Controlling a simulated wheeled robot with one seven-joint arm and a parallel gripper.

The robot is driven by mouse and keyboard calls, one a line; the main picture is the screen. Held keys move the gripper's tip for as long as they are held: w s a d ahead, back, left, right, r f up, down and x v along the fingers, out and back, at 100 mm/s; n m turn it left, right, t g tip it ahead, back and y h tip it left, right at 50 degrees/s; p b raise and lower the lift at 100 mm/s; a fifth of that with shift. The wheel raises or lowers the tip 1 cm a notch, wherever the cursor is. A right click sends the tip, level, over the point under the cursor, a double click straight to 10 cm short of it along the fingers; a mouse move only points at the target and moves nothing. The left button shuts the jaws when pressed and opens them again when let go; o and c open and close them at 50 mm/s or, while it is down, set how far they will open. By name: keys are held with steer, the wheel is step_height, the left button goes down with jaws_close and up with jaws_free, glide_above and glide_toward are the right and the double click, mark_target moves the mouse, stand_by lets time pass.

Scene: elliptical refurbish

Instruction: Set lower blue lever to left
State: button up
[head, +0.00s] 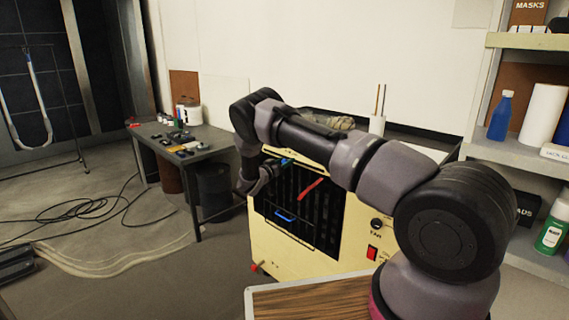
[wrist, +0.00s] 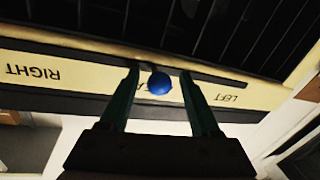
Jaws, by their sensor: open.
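In the wrist view a round blue knob (wrist: 160,83) sits on a cream strip, beside a dark slot and between the upside-down words RIGHT, at picture left, and LEFT, at picture right. My gripper (wrist: 160,74) is open, with one green finger on each side of the knob and small gaps showing. Lettering behind the knob is partly hidden. In the head view my gripper (head: 287,162) is at the top strip of the cream machine (head: 285,248). A blue handle (head: 285,216) shows lower on its dark grille front.
A red lever (head: 310,187) crosses the grille to the right of my gripper. A red switch (head: 372,253) and a black dial (head: 376,223) are on the machine's right side. A cluttered table (head: 190,150) stands left, with cables on the floor. Shelves (head: 520,152) stand right.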

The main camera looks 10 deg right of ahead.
jaws_close()
stand_by(1.4)
